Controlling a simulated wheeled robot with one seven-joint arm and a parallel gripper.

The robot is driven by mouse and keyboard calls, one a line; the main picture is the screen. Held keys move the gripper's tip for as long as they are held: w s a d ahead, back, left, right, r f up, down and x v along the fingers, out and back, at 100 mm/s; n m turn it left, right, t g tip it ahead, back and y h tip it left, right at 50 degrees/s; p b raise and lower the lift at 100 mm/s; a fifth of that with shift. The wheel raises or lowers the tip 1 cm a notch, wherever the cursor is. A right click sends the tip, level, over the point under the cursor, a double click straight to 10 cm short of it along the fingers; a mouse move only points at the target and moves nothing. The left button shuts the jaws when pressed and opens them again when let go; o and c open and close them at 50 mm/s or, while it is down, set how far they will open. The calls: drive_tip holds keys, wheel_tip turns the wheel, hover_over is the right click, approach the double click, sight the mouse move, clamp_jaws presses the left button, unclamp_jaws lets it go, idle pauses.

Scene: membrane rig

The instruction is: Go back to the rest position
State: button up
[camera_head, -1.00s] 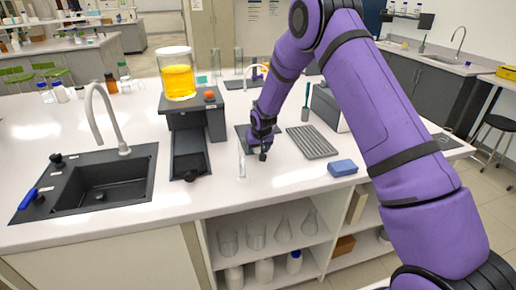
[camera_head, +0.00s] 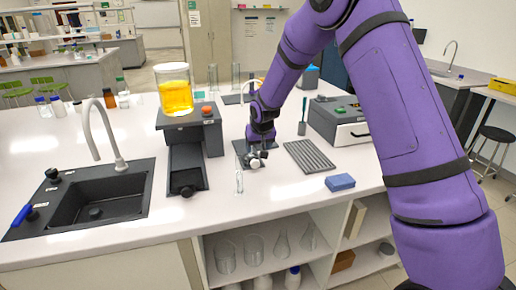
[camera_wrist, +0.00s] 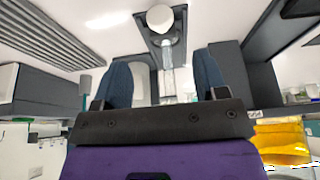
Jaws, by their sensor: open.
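My purple arm reaches over the white bench, and my gripper (camera_head: 256,160) is above the dark square pad (camera_head: 240,147), between the grey stand and the ribbed tray. In the wrist view my gripper (camera_wrist: 164,78) has its two blue-padded fingers apart. A clear glass piece with a white round end (camera_wrist: 160,18) shows beyond the gap between them, apart from the fingers as far as I can tell. In the head view pale, shiny parts show at the gripper, partly hidden by it.
The grey stand (camera_head: 213,135) carries a beaker of orange liquid (camera_head: 175,92). The ribbed tray (camera_head: 311,157), blue block (camera_head: 340,182) and grey instrument (camera_head: 340,122) are to the right. The sink (camera_head: 95,205) is left.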

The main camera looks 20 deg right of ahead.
drive_tip(key=shift+r, duration=0.1)
drive_tip(key=s+d+r, duration=0.2)
drive_tip(key=s+r, duration=0.7)
drive_tip(key=r, duration=0.2)
drive_tip(key=s+d+r, duration=0.3)
drive_tip(key=s+r, duration=0.7)
drive_tip(key=r, duration=0.1)
drive_tip(key=s+d+r, duration=0.1)
drive_tip(key=s+r, duration=0.1)
drive_tip(key=s, duration=1.1)
drive_tip(key=s+d+r, duration=0.1)
drive_tip(key=s+r, duration=0.1)
drive_tip(key=s, duration=1.2)
drive_tip(key=shift+r+t, duration=0.3)
